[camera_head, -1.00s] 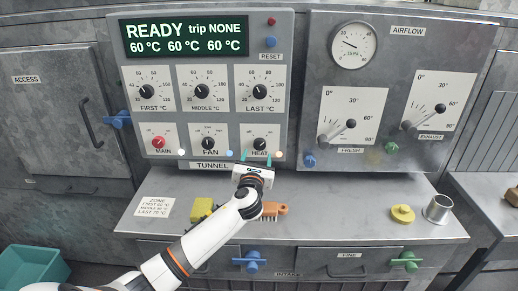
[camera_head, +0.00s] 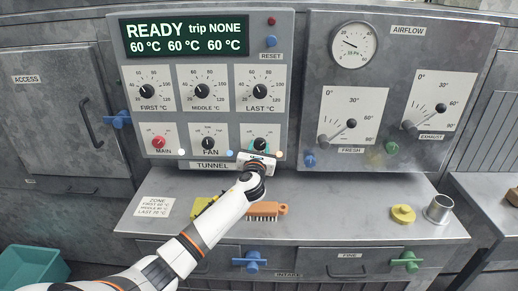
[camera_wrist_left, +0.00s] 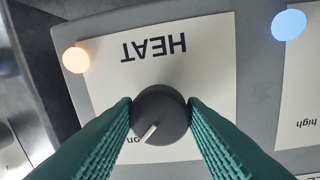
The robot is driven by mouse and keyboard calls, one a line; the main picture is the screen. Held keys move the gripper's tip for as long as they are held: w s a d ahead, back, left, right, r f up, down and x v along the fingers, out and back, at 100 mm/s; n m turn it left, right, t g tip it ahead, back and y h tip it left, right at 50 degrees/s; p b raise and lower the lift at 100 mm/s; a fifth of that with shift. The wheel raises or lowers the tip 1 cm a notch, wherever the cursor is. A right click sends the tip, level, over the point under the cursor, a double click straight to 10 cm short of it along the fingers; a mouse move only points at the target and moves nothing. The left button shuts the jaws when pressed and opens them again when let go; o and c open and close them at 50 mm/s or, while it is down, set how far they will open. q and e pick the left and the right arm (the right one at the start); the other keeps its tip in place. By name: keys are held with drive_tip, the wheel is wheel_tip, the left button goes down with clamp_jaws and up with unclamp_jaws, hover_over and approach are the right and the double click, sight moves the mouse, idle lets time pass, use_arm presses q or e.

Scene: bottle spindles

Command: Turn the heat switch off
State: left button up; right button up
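The heat switch is a round black knob (camera_wrist_left: 160,115) with a pale pointer line, on a white plate marked HEAT. The plate appears upside down in the left wrist view, and the pointer is turned toward the word "on" at lower left there. My left gripper (camera_wrist_left: 160,103) has its green fingers on both sides of the knob, touching it. In the head view the left gripper (camera_head: 260,148) is at the heat switch on the lower right of the control panel and partly hides it. My right gripper is not in view.
An orange-white lamp (camera_head: 279,154) glows beside the heat switch, and a blue lamp (camera_head: 230,153) beside the fan switch (camera_head: 208,143). The display (camera_head: 185,38) reads READY, trip NONE. An orange brush (camera_head: 266,209) and yellow block lie on the shelf below.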

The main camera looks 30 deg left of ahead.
use_arm(q)
drive_tip(key=shift+n, duration=0.3)
drive_tip(key=shift+c, duration=0.3)
drive_tip(key=n+b, duration=0.1)
drive_tip(key=n, duration=0.2)
drive_tip(key=shift+d+f, duration=0.1)
drive_tip(key=shift+f, duration=0.05)
drive_tip(key=n+b, duration=0.2)
drive_tip(key=n, duration=0.3)
drive_tip(key=shift+y, duration=0.3)
drive_tip(key=n+b, duration=0.3)
drive_tip(key=n, duration=0.2)
drive_tip(key=shift+w+d+n+y, duration=0.1)
drive_tip(key=shift+n+y, duration=0.2)
drive_tip(key=shift+n, duration=0.1)
drive_tip(key=shift+n+b, duration=0.8)
drive_tip(key=shift+n, duration=1.3)
drive_tip(key=shift+n+y, duration=0.3)
drive_tip(key=o, duration=1)
